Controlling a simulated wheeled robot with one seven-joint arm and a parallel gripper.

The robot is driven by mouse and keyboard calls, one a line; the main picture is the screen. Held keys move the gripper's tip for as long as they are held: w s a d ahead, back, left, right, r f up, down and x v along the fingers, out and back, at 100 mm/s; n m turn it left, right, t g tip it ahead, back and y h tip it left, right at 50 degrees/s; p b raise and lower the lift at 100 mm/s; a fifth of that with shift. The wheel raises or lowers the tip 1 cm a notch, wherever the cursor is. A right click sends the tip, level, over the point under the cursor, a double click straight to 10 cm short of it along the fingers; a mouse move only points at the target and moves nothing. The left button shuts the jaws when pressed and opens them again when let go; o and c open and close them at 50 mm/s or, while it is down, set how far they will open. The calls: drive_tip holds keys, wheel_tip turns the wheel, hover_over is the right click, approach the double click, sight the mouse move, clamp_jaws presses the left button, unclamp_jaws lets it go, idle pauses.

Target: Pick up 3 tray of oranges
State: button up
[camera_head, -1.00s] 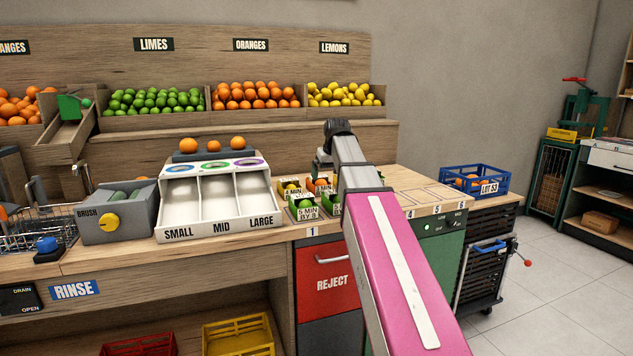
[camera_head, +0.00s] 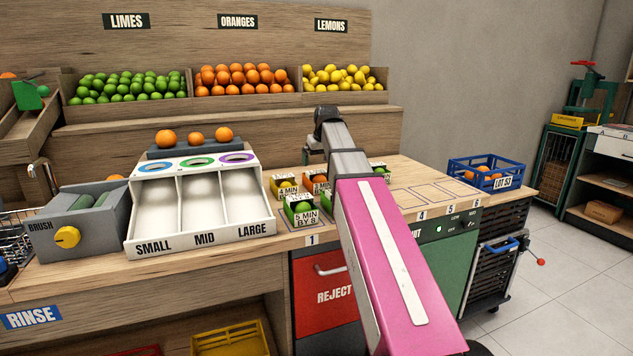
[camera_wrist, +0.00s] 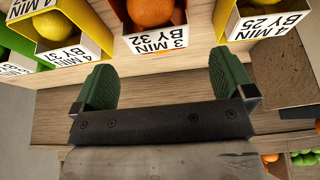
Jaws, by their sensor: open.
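In the wrist view an orange-red tray (camera_wrist: 158,35) holds an orange (camera_wrist: 150,10), and its white label reads "3 MIN BY 32". My gripper (camera_wrist: 163,78) is open and empty, its two green pads spread below that tray in the picture, with bare wood between them. The tray lies roughly midway between the fingers, apart from both. In the head view the orange-red tray (camera_head: 316,183) is partly hidden behind my arm, and my fingers cannot be made out there.
Yellow trays labelled "4 MIN" stand left (camera_wrist: 75,38) and right (camera_wrist: 262,25) of it, each holding a yellow fruit. A green tray (camera_head: 301,211) stands at the counter's front. A sorter (camera_head: 198,205) is left; numbered outlines (camera_head: 428,195) on the right are empty.

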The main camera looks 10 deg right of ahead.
sight(317, 172)
drive_tip(key=x, duration=0.6)
drive_tip(key=shift+w+d+f, duration=0.1)
drive_tip(key=shift+w+f, duration=0.15)
drive_tip(key=shift+w, duration=0.15)
drive_tip(key=shift+f, duration=0.15)
drive_tip(key=shift+f, duration=0.25)
idle(0.4)
drive_tip(key=c, duration=0.8)
